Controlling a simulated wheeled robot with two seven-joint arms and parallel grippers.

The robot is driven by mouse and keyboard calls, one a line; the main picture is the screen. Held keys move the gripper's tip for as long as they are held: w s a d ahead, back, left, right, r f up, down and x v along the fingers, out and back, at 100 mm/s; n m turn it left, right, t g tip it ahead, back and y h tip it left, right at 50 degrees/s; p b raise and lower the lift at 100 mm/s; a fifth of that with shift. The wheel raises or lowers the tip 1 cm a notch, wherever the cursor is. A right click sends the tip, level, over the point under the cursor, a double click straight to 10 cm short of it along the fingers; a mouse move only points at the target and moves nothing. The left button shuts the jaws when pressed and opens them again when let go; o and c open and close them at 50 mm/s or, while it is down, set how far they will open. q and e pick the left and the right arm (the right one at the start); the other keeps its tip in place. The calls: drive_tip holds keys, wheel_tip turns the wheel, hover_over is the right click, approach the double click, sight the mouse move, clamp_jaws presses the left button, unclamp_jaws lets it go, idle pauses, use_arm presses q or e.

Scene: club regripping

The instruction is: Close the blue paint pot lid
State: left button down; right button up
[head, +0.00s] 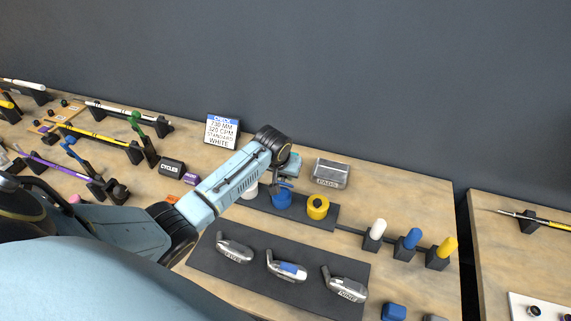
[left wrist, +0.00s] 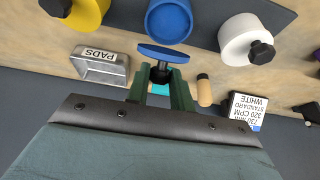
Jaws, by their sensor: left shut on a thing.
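The blue paint pot (head: 281,202) stands on a dark strip between the white pot (head: 251,191) and the yellow pot (head: 318,206). In the left wrist view the blue pot (left wrist: 168,18) shows its round open top. The blue lid (left wrist: 163,53) is a thin disc with a black knob, seen nearly edge-on and apart from the pot's opening in the picture. My left gripper (left wrist: 160,84) is shut on the lid's knob. In the head view the left gripper (head: 287,180) is just behind and above the blue pot. My right gripper is not in view.
A metal PADS tin (head: 330,173) stands behind the pots, and a label card (head: 221,131) stands at the back. Several club heads lie on a dark mat (head: 226,274) in front. White, blue and yellow capped pieces stand in holders (head: 409,251) at the right.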

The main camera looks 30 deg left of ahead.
use_arm(q)
drive_tip(key=t, duration=0.1)
drive_tip(key=s+t, duration=0.1)
drive_tip(key=s+f+t, duration=0.1)
drive_tip(key=shift+d+y+b, duration=0.25)
drive_tip(key=shift+y+b, duration=0.05)
drive_tip(key=shift+s+d+f+t+b, duration=0.1)
drive_tip(key=shift+s+f+t+b, duration=0.3)
drive_tip(key=shift+t, duration=0.5)
drive_tip(key=t+b, duration=0.1)
drive_tip(key=s+f+t+y+b, duration=0.1)
drive_tip(key=b, duration=0.1)
drive_tip(key=t+b, duration=0.1)
drive_tip(key=b, duration=0.1)
drive_tip(key=shift+s+d+f, duration=0.15)
drive_tip(key=shift+s+f, duration=0.1)
drive_tip(key=shift+s, duration=0.05)
drive_tip(key=shift+s+f+t+y+b, duration=0.1)
drive_tip(key=shift+s+t+y+b, duration=0.25)
drive_tip(key=shift+t+b, duration=0.7)
drive_tip(key=shift+w, duration=0.1)
drive_tip(key=c, duration=1.2)
unclamp_jaws()
drive_tip(key=shift+c, duration=0.2)
drive_tip(key=shift+d, duration=0.1)
